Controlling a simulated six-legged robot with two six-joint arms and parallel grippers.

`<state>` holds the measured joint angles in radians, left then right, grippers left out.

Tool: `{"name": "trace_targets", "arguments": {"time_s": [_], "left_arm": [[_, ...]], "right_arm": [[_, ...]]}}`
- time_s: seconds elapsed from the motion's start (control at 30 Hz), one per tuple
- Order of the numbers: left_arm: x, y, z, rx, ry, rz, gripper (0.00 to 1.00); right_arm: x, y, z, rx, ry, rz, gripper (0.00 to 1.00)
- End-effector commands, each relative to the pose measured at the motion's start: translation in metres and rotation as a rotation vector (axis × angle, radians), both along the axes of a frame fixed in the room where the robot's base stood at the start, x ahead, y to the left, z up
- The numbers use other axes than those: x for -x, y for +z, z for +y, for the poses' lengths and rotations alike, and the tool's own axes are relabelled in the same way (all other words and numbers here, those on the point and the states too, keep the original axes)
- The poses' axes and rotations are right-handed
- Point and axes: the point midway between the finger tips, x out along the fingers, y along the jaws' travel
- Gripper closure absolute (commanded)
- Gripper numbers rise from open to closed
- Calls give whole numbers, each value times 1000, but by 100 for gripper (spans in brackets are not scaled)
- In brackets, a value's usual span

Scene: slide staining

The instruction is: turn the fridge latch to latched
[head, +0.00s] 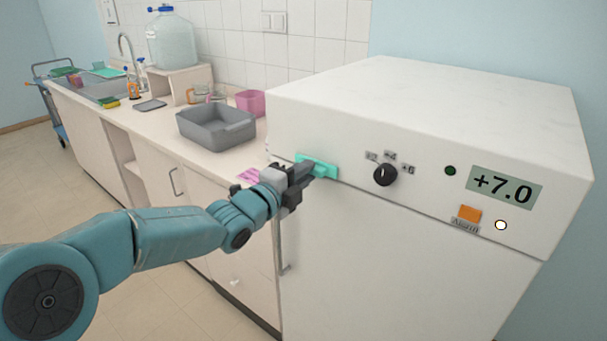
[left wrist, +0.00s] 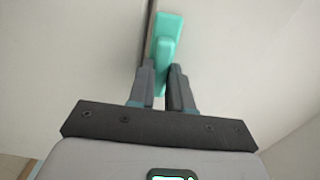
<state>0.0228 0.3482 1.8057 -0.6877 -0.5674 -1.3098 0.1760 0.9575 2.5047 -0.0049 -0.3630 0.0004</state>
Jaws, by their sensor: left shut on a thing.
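The fridge (head: 390,225) is a white box at the right in the head view, with its door shut below a front panel. The teal latch (head: 318,165) sits on the seam between panel and door, near the left side. My left gripper (head: 312,172) is at the latch, its fingers shut on it. In the left wrist view the latch (left wrist: 165,50) reaches down between the two fingertips (left wrist: 163,80). The fingers hide part of the latch, so its exact turn is hard to tell. My right gripper is not in view.
The panel has a black dial (head: 385,174), an orange button (head: 470,213) and a display (head: 502,187) reading +7.0. A grey basin (head: 216,128) and a pink container (head: 251,102) stand on the counter at left. The door handle (head: 281,250) is below my gripper.

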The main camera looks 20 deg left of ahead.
Motion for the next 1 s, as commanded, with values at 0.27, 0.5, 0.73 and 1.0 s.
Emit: {"name": "trace_targets", "arguments": {"time_s": [0.27, 0.5, 0.73, 1.0], "left_arm": [[0, -1, 1, 149, 1, 50, 100], [0, 0, 1, 355, 1, 126, 100], [0, 1, 1, 562, 1, 199, 100], [0, 2, 1, 803, 0, 288, 100]], "right_arm": [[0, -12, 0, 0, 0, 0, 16], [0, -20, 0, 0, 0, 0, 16], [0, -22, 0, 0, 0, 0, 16], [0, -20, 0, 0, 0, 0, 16]]}}
